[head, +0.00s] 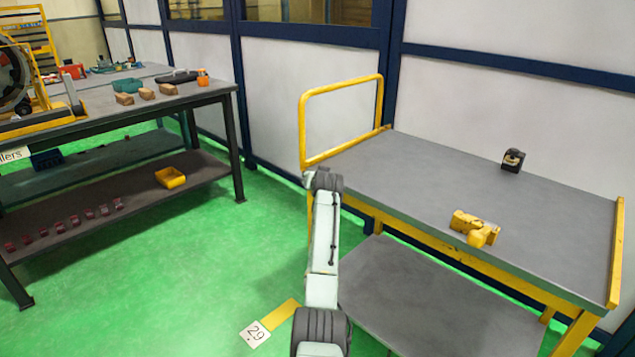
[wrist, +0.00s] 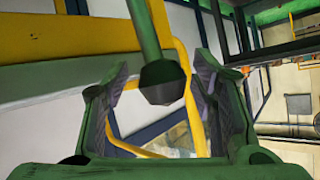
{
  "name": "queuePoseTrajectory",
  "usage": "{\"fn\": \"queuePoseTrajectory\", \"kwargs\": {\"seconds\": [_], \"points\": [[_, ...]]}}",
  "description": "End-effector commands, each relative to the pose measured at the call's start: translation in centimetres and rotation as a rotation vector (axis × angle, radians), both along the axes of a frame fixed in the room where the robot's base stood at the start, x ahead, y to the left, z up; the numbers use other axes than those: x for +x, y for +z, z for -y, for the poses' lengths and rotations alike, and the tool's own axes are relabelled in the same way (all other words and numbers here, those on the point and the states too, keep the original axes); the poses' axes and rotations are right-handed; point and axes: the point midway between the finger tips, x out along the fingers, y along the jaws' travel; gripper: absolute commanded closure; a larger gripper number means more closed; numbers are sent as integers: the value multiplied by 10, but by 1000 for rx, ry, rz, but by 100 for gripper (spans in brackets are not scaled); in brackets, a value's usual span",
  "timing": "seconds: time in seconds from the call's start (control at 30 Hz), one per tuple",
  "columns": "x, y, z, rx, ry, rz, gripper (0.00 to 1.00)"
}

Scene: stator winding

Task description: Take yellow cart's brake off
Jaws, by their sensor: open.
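The yellow cart (head: 450,245) stands at the right with a grey top, a grey lower shelf and a yellow hoop handle (head: 341,87) at its left end. My arm reaches to the cart's left end in the head view, where my gripper is hidden. In the wrist view my gripper (wrist: 158,82) is open, with one finger on each side. A green rod with a dark, blunt end (wrist: 163,76) comes down from the top between the fingers, probably the brake lever. Gaps show on both sides of it. A yellow frame bar (wrist: 60,52) is close at the left.
A yellow tool (head: 475,226) and a small dark part (head: 513,160) lie on the cart top. A dark workbench (head: 130,105) with parts stands at the left. A wall with blue posts (head: 386,70) runs behind the cart. Green floor is clear between bench and cart.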

Motion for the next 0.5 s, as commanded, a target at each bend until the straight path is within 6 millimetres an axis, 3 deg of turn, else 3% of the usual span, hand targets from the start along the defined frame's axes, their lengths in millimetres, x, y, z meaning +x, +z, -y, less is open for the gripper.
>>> {"fn": "queuePoseTrajectory", "kwargs": {"seconds": [0.27,0.5], "points": [[-14,8,1,0,1,2,48],[-48,25,5,0,-1,4,48]]}}
